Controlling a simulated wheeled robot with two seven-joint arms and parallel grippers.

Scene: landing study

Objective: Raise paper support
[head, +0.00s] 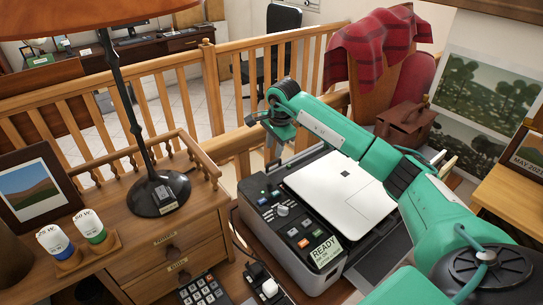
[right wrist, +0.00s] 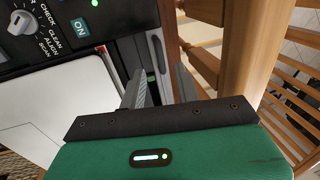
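A grey office machine (head: 318,277) with a dark control panel stands on the low desk. A white sheet or panel with a small dark logo (head: 347,187) lies over its top. My right gripper (head: 268,146) is at the machine's far end, pointing down, partly hidden by its own wrist. In the right wrist view its two grey fingers (right wrist: 160,88) are apart, beside the panel's ON button (right wrist: 80,27). A light-edged slot or part with a green light (right wrist: 154,60) shows beyond the gap between them; I cannot tell whether it is the paper support. My left gripper is not in view.
A wooden railing (head: 180,82) runs close behind the gripper. A chair with a red plaid blanket (head: 372,45) and a brown bag (head: 405,125) are behind the machine.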

